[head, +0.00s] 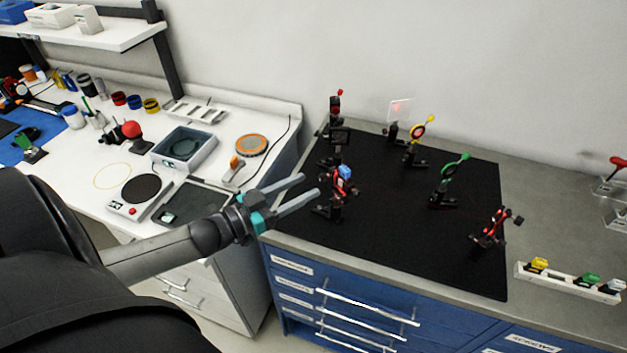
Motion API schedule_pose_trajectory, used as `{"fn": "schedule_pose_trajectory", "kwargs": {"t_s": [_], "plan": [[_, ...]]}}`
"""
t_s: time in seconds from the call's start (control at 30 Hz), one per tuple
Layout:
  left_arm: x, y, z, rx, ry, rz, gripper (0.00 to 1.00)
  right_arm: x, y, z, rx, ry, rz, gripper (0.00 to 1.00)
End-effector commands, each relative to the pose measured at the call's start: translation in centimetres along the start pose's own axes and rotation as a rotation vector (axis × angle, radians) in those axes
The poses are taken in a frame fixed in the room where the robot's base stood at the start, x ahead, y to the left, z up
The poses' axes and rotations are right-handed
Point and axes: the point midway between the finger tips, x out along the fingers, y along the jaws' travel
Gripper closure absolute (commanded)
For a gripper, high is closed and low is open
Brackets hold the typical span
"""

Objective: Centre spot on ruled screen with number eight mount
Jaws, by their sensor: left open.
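The ruled screen (402,108) is a pale upright panel on a black post at the back of the black board (390,235). A reddish spot shows on it; its rulings are too small to read. Several mounts stand on the board: a red and black mount with a blue top (343,180), a yellow-ringed mount (418,132), a green-ringed mount (449,176) and a red mount (492,228) at the right front. I cannot read any number eight. My right gripper is out of view.
A dark mount with a red tip (336,105) stands at the board's back left. A white rack (570,283) with coloured pieces lies right of the board. A white side bench (225,125) holds trays and tools. The board's front middle is clear.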

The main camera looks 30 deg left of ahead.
Motion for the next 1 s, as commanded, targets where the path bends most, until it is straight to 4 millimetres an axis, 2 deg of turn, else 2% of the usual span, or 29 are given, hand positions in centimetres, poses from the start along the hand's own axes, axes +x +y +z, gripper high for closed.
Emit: {"fn": "schedule_pose_trajectory", "kwargs": {"t_s": [0.1, 0.3, 0.7, 1.0], "plan": [[1.6, 0.0, -0.1, 0.0, 0.004, 0.0, 0.48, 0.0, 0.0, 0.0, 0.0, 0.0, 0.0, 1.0], [3.1, 0.0, -0.1, 0.0, 0.002, 0.001, 0.48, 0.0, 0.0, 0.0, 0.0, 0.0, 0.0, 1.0], [3.5, 0.0, 0.0, 0.0, 0.0, 0.0, 0.48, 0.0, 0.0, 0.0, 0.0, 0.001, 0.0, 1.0], [3.5, 0.0, 0.0, 0.0, 0.0, 0.0, 0.81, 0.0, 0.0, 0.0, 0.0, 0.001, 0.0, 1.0]]}}
